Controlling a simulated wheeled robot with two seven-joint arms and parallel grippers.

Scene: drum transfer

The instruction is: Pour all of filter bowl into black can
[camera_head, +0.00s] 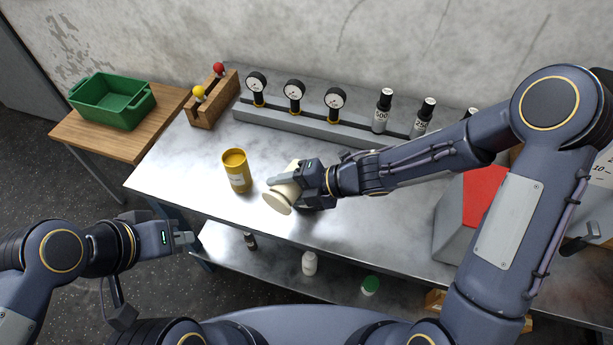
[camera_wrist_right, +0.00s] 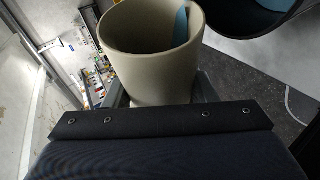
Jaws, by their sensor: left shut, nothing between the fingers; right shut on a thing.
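My right gripper (camera_head: 300,184) is shut on the cream filter bowl (camera_head: 281,196), which is held tilted above the table. In the right wrist view, the bowl (camera_wrist_right: 150,65) shows its open mouth, with a blue piece inside against the wall. A dark round container, which looks like the black can (camera_wrist_right: 242,46), is cut off at the upper right of that view, beside the bowl. Something light blue shows within its rim. In the head view I cannot make the can out clearly; my right gripper and arm cover that area. My left gripper (camera_head: 187,238) is shut and empty, off the table's front left.
A yellow can (camera_head: 237,172) stands left of the bowl. A wooden lever block (camera_head: 212,100) is at the back left. A green crate (camera_head: 112,102) sits on a side table. A red-topped grey box (camera_head: 470,215) stands right.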

